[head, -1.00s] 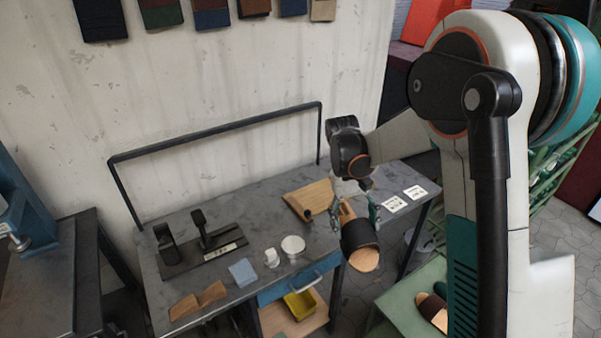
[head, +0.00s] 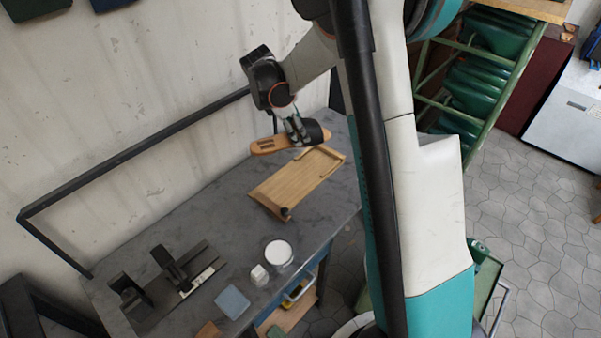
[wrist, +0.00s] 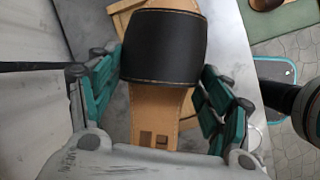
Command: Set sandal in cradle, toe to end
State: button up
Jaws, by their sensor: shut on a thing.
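The sandal, a tan sole with a wide black strap (head: 315,132), is in my gripper (head: 296,131), held in the air behind the far edge of the wooden cradle. Its bare sole end (head: 264,146), with small dark slots, points left; the strap end points right. In the wrist view the strap (wrist: 163,45) is at the top and the sole (wrist: 155,110) runs down between my teal fingers, which are shut on its sides. The wooden cradle (head: 285,190) lies on the grey bench, with raised strips at its far right end and a dark knob at its near corner.
A black fixture (head: 170,290) with two posts stands at the bench's left. A black rail (head: 140,150) runs along the wall side.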

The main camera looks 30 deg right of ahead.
jog(key=d+n, duration=0.1)
jog(key=w+d+r+n+t, duration=0.1)
jog(key=d+n, duration=0.1)
jog(key=w+d+r+n, duration=0.1)
jog(key=shift+d+r+t+y, duration=0.15)
jog(key=shift+d+t+y, duration=0.15)
jog(key=shift+d+t, duration=0.1)
jog(key=shift+w+n, duration=0.15)
jog(key=shift+n, duration=0.25)
notch_tip(320, 180, down, 20)
jog(key=b, duration=0.6)
jog(key=shift+d, duration=0.1)
jog(key=shift+b, duration=0.3)
jog(key=o, duration=1.3)
